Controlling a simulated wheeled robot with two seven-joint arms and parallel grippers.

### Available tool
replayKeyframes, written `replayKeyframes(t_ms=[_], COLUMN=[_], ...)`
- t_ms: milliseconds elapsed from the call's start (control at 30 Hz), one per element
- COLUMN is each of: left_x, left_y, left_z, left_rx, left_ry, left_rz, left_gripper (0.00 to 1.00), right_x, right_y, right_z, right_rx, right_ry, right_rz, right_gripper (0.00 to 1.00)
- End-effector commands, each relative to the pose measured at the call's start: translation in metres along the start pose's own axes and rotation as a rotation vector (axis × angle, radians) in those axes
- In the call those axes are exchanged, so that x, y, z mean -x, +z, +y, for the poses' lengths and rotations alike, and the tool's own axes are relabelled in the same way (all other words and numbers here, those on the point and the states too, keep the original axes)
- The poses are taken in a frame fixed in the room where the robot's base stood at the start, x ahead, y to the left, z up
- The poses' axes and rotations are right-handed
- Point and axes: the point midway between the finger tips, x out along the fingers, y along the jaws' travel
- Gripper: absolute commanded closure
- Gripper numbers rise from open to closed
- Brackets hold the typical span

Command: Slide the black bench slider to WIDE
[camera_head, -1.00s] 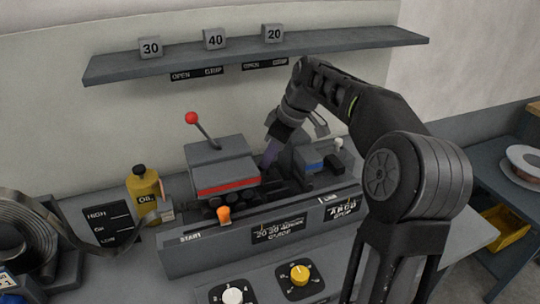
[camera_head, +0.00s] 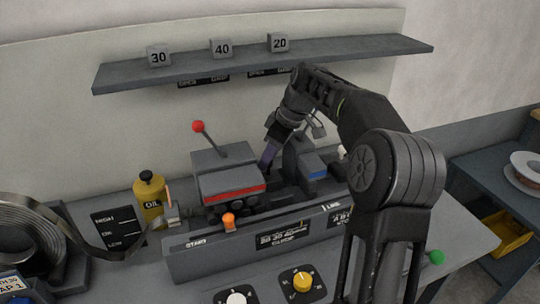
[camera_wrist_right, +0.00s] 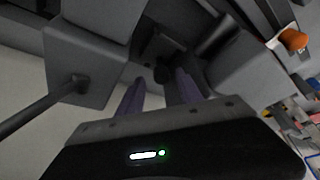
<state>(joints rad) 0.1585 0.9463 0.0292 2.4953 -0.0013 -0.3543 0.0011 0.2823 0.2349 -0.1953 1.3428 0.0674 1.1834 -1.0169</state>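The bench machine has a grey block with a red stripe (camera_head: 232,190) and a grey block with a blue stripe (camera_head: 312,171). My right gripper (camera_head: 268,157) reaches down from behind into the dark gap between them. In the right wrist view its two purple fingers (camera_wrist_right: 160,78) stand apart, so it is open. A dark part (camera_wrist_right: 163,52) lies beyond and between the fingertips; I cannot tell whether it is the black slider or whether they touch it. No WIDE mark is readable, and my arm covers the machine's right end. My left gripper is not in view.
A red-knobbed lever (camera_head: 198,127) rises from the red-striped block. An orange knob (camera_head: 228,220) and labels are on the machine's front. A yellow oil bottle (camera_head: 150,203) and a coil (camera_head: 30,238) stand left. A shelf (camera_head: 125,80) with number blocks hangs behind. A green knob (camera_head: 436,257) is right.

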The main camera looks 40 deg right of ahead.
Motion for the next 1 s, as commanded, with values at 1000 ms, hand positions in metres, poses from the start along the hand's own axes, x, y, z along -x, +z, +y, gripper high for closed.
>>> replayKeyframes(t_ms=[1000], left_x=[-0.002], left_y=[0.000], left_z=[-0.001], left_rx=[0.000], left_ry=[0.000], left_rz=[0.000], left_gripper=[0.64], right_x=[0.078], right_y=[0.000], right_z=[0.000], right_rx=[0.000], right_ry=[-0.001], right_rz=[-0.001], right_gripper=[0.58])
